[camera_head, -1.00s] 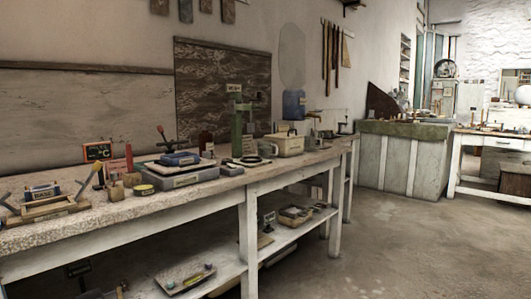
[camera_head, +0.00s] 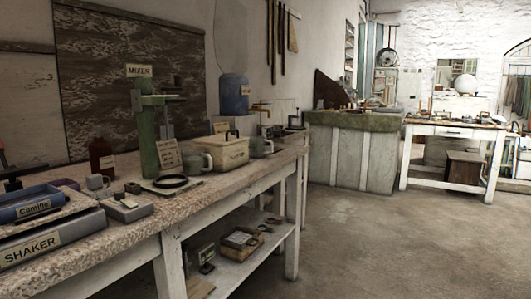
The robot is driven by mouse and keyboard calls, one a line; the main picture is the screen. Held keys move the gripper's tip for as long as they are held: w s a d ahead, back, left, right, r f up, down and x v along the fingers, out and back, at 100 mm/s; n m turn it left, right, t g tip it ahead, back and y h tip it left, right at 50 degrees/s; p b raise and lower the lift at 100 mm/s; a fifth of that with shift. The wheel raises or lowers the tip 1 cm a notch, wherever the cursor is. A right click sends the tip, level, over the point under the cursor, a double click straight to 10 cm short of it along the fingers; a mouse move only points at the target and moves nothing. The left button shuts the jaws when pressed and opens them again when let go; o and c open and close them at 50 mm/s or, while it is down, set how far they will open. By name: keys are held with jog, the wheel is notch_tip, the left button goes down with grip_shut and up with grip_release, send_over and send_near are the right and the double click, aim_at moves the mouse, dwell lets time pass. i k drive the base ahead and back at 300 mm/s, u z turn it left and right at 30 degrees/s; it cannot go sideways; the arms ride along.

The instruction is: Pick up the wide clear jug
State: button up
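I cannot make out a wide clear jug in this view. On the near workbench (camera_head: 120,225) stand a greyish mug (camera_head: 197,162) and a second greyish mug (camera_head: 261,147), both opaque-looking. A blue water container (camera_head: 234,94) with a tap stands at the back of the bench. My gripper is not in view.
A green mixer (camera_head: 148,142), a cream labelled box (camera_head: 224,150) and a shaker (camera_head: 45,243) crowd the bench top. Its lower shelf holds trays (camera_head: 241,238). A stone-topped counter (camera_head: 350,150) and a white table (camera_head: 455,132) stand farther back. The floor (camera_head: 370,240) between is clear.

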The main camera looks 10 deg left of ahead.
aim_at(194, 159)
jog(key=u, duration=0.05)
jog(key=i, duration=1.8)
jog(key=u, duration=0.6)
